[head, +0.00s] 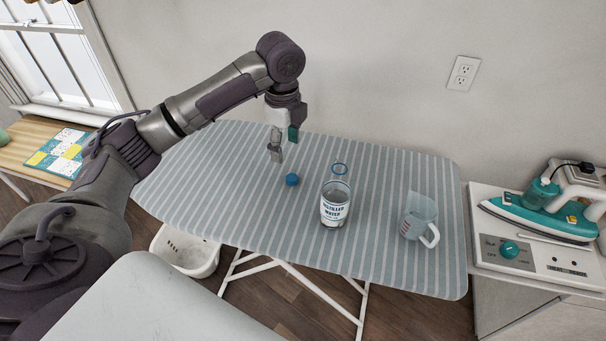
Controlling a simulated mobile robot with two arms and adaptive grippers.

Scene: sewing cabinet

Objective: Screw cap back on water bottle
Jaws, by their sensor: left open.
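A clear bottle (335,205) labelled "distilled water" stands upright on the striped ironing board (405,262). Its neck has a blue ring at the top, and I see no cap on it. A blue cap (292,180) lies on the board to the left of the bottle, apart from it. My left gripper (275,154) is open and empty, pointing down above the board, behind and a little left of the cap. My right gripper is not in view.
A measuring jug (418,216) stands right of the bottle. A teal iron (545,210) sits on a cabinet at the far right. A white basket (184,252) is under the board. A wooden table (30,150) is at the left. The board's left part is clear.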

